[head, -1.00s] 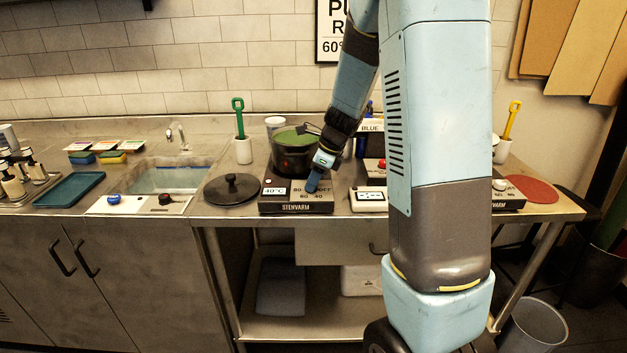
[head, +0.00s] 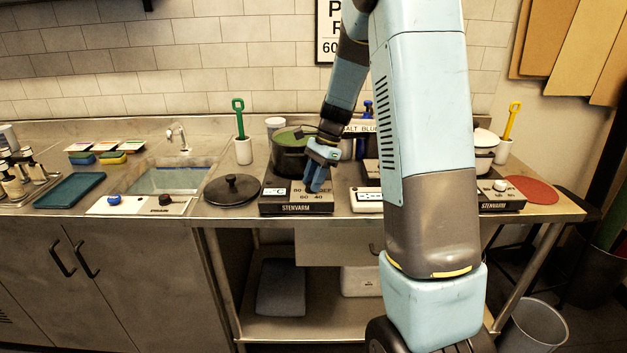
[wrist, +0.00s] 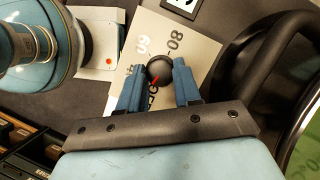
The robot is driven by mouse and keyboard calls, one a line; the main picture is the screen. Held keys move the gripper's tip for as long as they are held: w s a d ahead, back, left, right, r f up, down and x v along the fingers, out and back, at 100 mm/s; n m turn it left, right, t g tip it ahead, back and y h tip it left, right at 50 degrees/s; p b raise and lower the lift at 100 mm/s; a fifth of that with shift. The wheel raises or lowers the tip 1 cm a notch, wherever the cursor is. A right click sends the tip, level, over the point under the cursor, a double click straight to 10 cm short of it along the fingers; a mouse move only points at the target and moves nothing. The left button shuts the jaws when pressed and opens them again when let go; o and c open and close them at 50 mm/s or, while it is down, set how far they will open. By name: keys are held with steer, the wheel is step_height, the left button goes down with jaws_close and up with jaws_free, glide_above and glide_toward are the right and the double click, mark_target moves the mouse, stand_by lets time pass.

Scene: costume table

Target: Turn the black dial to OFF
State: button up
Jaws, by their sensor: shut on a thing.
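The black dial (wrist: 161,68) is round with a red pointer mark and sits on a pale panel printed with 80, 60, 40 and OFF. My gripper (wrist: 154,76) has one blue finger on each side of it, shut on it. In the wrist view the red mark points down and slightly left, towards lettering that looks like OFF. In the head view my gripper (head: 316,187) is down on the front panel of the left STENVARM hotplate (head: 296,208). Its fingers hide the dial there.
A dark pot (head: 289,160) with green contents stands on the hotplate, close behind my gripper. A black lid (head: 232,190) lies to the left. A white box (head: 368,196) with a socket-like face sits to the right. A green-handled tool (head: 239,120) stands in a white cup.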

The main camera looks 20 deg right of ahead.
steer(key=shift+w+r+n+g, duration=0.15)
steer(key=shift+n+g, duration=0.15)
steer(key=shift+n, duration=0.8)
steer(key=o, duration=1)
steer(key=shift+o, duration=0.2)
steer(key=v, duration=1.3)
steer(key=shift+w+r, duration=0.2)
steer(key=shift+r, duration=0.05)
